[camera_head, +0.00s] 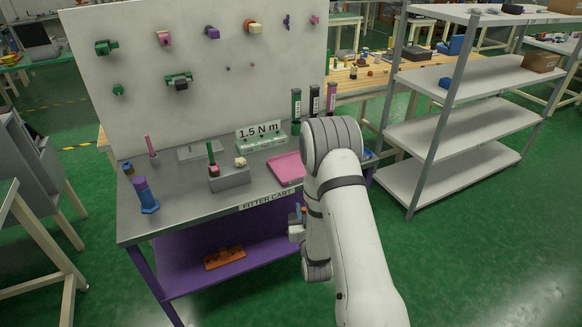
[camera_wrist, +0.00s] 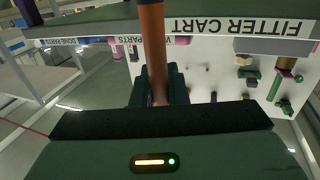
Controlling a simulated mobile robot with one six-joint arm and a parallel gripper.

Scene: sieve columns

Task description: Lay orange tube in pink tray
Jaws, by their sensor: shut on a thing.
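The orange tube (camera_wrist: 152,40) is held in my gripper (camera_wrist: 158,88), which is shut on it, in the wrist view. The tube runs up the picture from between the dark fingers, and its far end is cut off by the frame edge. The pink tray (camera_head: 284,168) lies on the grey top of the fitter cart (camera_head: 190,209) in the head view, and my arm hides its right part. My gripper is mostly hidden behind my arm in the head view, in front of the cart's front edge and below the level of its top.
Near the tray, a grey block (camera_head: 230,178) holds small upright parts. A purple and blue piece (camera_head: 146,194) stands at the cart's left. A "1.5 N m" sign (camera_head: 259,131) and several labelled tubes stand behind. An orange-brown part (camera_head: 224,258) lies on the purple lower shelf.

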